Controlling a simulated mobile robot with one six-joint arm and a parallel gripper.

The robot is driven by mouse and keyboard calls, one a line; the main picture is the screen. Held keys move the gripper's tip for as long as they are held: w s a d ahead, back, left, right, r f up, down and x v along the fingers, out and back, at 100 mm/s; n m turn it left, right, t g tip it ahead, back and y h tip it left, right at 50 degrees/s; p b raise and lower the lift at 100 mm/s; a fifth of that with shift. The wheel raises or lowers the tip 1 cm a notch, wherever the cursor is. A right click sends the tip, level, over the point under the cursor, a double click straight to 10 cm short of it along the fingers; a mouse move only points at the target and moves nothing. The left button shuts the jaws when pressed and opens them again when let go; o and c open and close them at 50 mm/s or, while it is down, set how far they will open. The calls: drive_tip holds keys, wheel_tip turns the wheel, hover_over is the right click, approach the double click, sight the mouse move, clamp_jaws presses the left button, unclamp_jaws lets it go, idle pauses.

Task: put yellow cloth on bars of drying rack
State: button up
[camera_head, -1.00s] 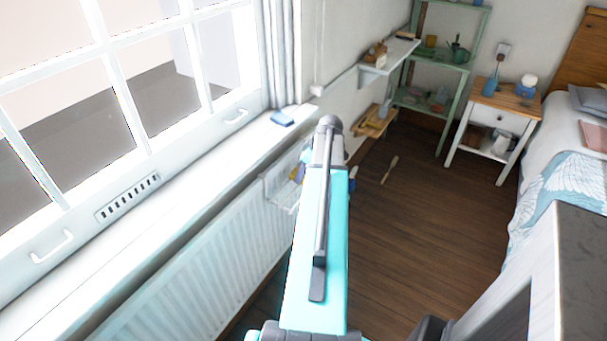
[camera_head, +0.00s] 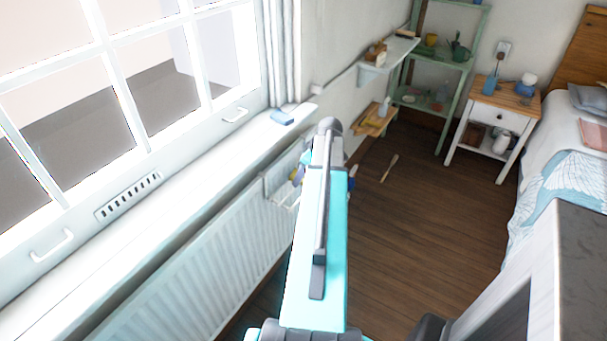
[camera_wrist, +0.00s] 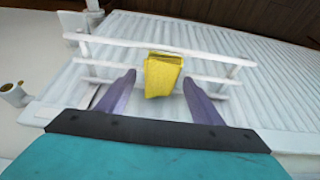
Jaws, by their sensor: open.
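The yellow cloth (camera_wrist: 163,76) is in the middle of the wrist view, draped at the white bars of the drying rack (camera_wrist: 110,41). The rack is mounted against the white radiator, and it also shows in the head view (camera_head: 276,190) to the left of my arm. My gripper (camera_wrist: 160,83) is open, with one purple finger on each side of the cloth and a visible gap to each. In the head view my arm hides most of the gripper, and the cloth cannot be clearly made out there.
The ribbed radiator (camera_head: 190,270) runs under the window sill (camera_head: 150,205), where a blue item (camera_head: 282,117) lies. A wooden spoon-like object (camera_head: 390,168) lies on the dark floor. A green shelf (camera_head: 435,75), a white nightstand (camera_head: 490,120) and a bed (camera_head: 560,150) stand beyond.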

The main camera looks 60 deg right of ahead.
drive_tip(key=shift+r, duration=0.15)
drive_tip(key=v, duration=1.2)
drive_tip(key=shift+b, duration=0.45)
idle(0.5)
